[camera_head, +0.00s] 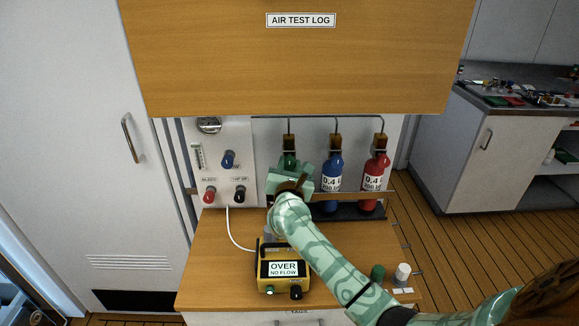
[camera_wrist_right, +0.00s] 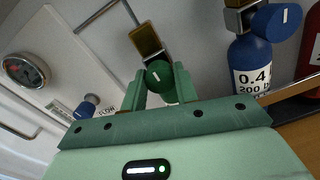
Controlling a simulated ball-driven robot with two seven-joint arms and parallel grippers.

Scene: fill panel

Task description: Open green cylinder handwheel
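The green cylinder (camera_head: 286,174) stands left of the blue one at the back of the bench, mostly hidden behind my right gripper (camera_head: 292,182). Its round green handwheel (camera_wrist_right: 159,74), with a white mark, shows in the right wrist view below a brass valve block (camera_wrist_right: 146,42). My right gripper's two fingers, also in the right wrist view (camera_wrist_right: 160,84), are apart, one on each side of the handwheel. Firm contact with its rim cannot be made out. My left gripper is out of view.
A blue cylinder (camera_head: 331,179) and a red cylinder (camera_head: 374,180) stand close on the right. A panel with knobs (camera_head: 224,165) is on the left. A yellow meter reading OVER, NO FLOW (camera_head: 283,270) sits in front. A wooden cabinet (camera_head: 295,65) overhangs the bench.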

